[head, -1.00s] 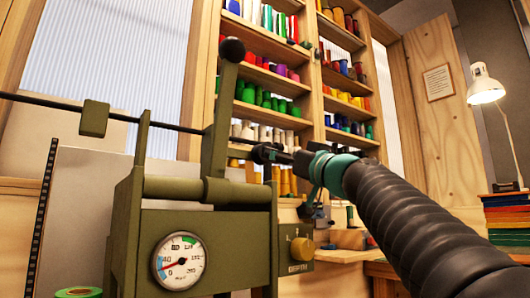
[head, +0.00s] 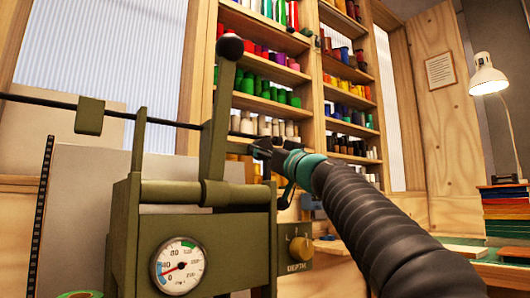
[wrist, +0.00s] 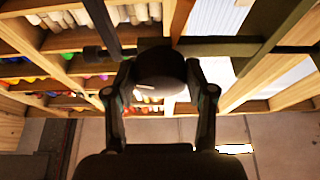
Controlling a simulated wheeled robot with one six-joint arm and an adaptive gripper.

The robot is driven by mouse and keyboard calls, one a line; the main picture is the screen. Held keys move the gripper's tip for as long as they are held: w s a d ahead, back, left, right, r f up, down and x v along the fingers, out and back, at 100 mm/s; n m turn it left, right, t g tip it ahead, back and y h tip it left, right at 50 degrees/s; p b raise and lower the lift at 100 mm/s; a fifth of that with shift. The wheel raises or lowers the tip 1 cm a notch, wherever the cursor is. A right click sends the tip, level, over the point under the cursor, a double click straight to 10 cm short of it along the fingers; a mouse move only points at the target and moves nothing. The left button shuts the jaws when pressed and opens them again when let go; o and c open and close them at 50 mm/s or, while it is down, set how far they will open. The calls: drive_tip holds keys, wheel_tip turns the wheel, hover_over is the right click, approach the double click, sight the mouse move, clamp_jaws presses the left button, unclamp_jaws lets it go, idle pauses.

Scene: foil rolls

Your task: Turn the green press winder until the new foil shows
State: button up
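The green press (head: 125,220) stands at the left of the head view, with an upright lever (head: 217,120) and a dark rod (head: 150,121) running across behind it. My gripper (head: 262,148) is at the rod's right end, just right of the lever. In the wrist view, my gripper (wrist: 160,80) has a finger on each side of a dark round knob (wrist: 160,72), apparently the winder, and looks shut on it. In the head view the fingers and arm largely hide this knob. Any foil on the rod cannot be made out.
A gauge (head: 178,266) and a depth knob (head: 299,248) are on the press front. A green roll (head: 80,294) lies at the lower left. Shelves of foil rolls (head: 265,97) stand behind. A lamp (head: 488,80) and stacked coloured sheets (head: 505,215) are at the right.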

drive_tip(key=c, duration=0.3)
drive_tip(key=shift+c, duration=0.2)
drive_tip(key=shift+m, duration=0.4)
drive_tip(key=m+t+h, duration=0.1)
drive_tip(key=m, duration=0.2)
drive_tip(key=shift+s+a+r+h, duration=0.1)
drive_tip(key=shift+h, duration=0.3)
drive_tip(key=shift+m+t+h, duration=0.3)
drive_tip(key=shift+m+h, duration=0.4)
drive_tip(key=shift+m, duration=0.7)
drive_tip(key=o, duration=1.2)
drive_tip(key=shift+c, duration=0.2)
